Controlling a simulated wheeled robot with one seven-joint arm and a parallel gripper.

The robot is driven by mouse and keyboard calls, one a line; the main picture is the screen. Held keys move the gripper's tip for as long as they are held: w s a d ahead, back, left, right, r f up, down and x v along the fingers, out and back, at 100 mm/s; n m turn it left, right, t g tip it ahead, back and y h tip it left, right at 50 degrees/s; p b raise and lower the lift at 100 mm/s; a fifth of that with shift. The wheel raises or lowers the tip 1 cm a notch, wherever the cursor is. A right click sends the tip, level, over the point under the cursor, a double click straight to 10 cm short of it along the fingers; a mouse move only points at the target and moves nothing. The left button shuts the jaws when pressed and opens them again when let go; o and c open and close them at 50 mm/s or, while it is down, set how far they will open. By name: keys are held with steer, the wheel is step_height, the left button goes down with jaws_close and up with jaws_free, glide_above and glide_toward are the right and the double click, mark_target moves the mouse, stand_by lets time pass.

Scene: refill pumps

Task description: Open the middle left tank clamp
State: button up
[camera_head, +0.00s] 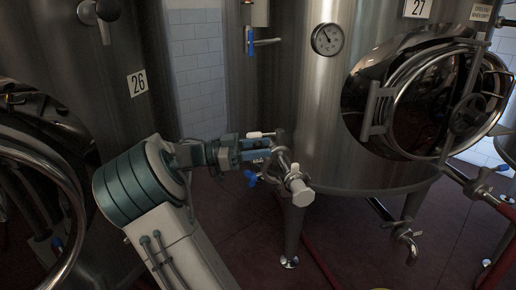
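A metal pipe fitting (281,158) with joined sections stands out from the tank marked 27, left of that tank's round door. It ends in a pale cap (300,191). A clamp ring appears to sit on this fitting, but its details are too small to make out. A blue valve handle (250,178) hangs just below my gripper. My gripper (266,149) reaches in from the left, with its fingertips at the fitting's upper left side. I cannot tell whether the fingers touch it or how far apart they are.
The tank marked 27 (310,95) fills the middle and right, with a gauge (327,39) and a round door (430,95). Another tank (70,60) marked 26 stands at left. A drain tap (406,240) and red hose (318,258) are low; dark red floor (250,240) lies below.

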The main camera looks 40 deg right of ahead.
step_height(320, 180, up, 5)
steer(key=shift+f+p, duration=0.1)
steer(key=shift+p, duration=0.8)
steer(key=s+d+r+p, duration=0.1)
steer(key=s+d+r, duration=0.5)
steer(key=s, duration=0.3)
steer(key=shift+s, duration=0.4)
steer(key=shift+d+r, duration=0.1)
